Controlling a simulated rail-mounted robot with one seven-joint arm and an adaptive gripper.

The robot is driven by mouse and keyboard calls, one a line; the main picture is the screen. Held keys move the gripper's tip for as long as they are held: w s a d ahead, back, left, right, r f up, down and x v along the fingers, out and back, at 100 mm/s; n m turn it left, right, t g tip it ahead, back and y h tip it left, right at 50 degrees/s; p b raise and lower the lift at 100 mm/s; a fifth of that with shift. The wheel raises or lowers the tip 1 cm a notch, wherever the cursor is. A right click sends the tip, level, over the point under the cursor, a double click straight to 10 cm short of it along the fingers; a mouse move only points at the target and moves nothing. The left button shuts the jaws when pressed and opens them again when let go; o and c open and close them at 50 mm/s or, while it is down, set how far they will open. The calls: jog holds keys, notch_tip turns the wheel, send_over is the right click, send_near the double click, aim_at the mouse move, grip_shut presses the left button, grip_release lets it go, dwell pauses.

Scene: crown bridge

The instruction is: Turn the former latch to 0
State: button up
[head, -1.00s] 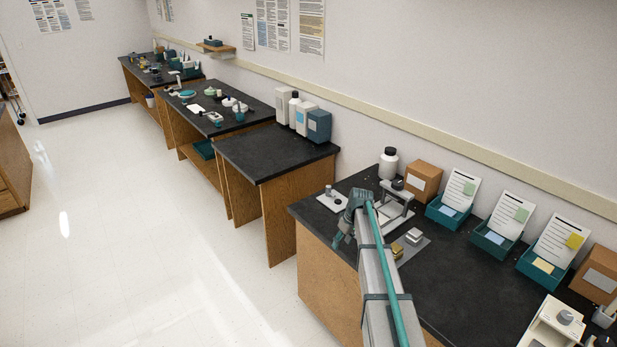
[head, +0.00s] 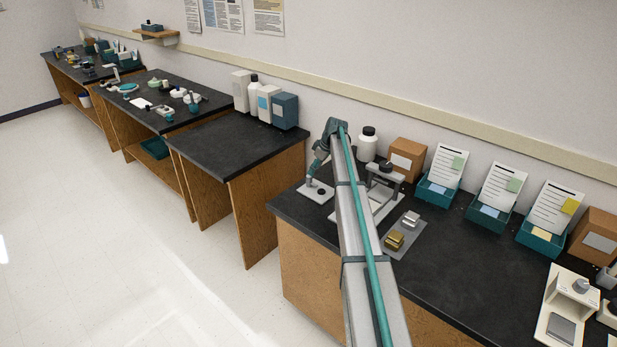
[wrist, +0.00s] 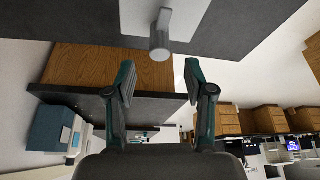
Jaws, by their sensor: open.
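A white plate (head: 314,195) with a small dark round piece on it lies at the near bench's left end in the head view. A grey stand (head: 384,170) with a dark knob on top is to its right; I cannot tell which fitting is the former latch. In the wrist view a light grey cylindrical piece (wrist: 160,38) on a pale plate (wrist: 185,22) is just beyond my fingertips. My gripper (wrist: 160,78) is open and empty, its fingers apart on either side of that piece's line, with no contact visible. In the head view my gripper is above the white plate.
A white bottle (head: 367,143) and a cardboard box (head: 407,158) stand behind the stand. A grey mat (head: 409,224) with brass and silver blocks lies to the right. Teal trays with cards (head: 437,190) line the back. A bench (head: 225,145) with containers is farther left.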

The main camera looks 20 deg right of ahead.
aim_at(309, 176)
jog(key=p+x, duration=0.2)
jog(key=x, duration=0.5)
grip_shut()
